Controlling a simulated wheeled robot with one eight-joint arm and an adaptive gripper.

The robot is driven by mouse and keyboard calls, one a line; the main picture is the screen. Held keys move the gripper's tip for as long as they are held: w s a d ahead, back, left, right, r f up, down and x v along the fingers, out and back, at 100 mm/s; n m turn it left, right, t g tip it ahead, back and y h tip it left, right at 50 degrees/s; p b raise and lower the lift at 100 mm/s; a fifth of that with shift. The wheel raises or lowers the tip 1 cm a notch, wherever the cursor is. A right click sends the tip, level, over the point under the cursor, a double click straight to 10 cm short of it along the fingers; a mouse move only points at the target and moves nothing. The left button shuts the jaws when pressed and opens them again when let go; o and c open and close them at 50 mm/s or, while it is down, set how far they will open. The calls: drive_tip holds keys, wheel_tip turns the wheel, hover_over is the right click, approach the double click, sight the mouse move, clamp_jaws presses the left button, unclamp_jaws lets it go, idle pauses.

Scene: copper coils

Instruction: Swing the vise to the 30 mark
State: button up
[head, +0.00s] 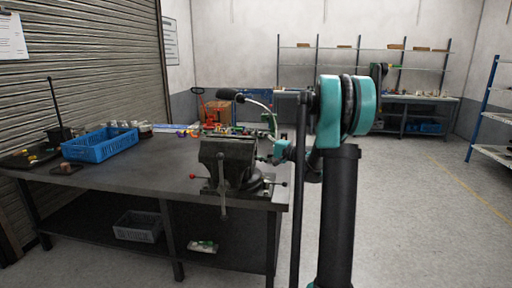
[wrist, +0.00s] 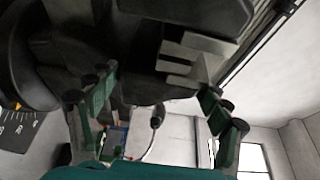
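The dark grey vise (head: 232,155) stands on the right end of the workbench, its jaws upright and its handle hanging at the front. My gripper (head: 278,152) is just right of the vise, partly hidden by my arm. In the wrist view my gripper (wrist: 157,90) has its teal fingers spread wide. Dark vise parts (wrist: 150,60) fill the space above and beyond them; I cannot tell whether they touch. A dark scale with white marks (wrist: 16,128) and an orange pointer shows at the left edge; its numbers are too small to read surely.
The workbench (head: 130,178) carries a blue crate (head: 100,144) at left and small items behind the vise. A microphone-like lamp on a bent neck (head: 250,101) rises behind the vise. Shelves stand along the back wall. The floor at right is clear.

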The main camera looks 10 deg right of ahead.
drive_tip(key=c, duration=1.1)
drive_tip(key=shift+w+d+n+g+y, duration=0.65)
drive_tip(key=shift+w+d+g, duration=0.3)
drive_tip(key=shift+w+d, duration=0.45)
drive_tip(key=shift+w+d+n+g+y, duration=0.65)
drive_tip(key=shift+w+d+g, duration=0.4)
drive_tip(key=shift+d, duration=0.55)
drive_tip(key=shift+c, duration=0.2)
drive_tip(key=shift+w, duration=0.15)
drive_tip(key=o, duration=1.7)
drive_tip(key=shift+a, duration=0.1)
drive_tip(key=v, duration=1.2)
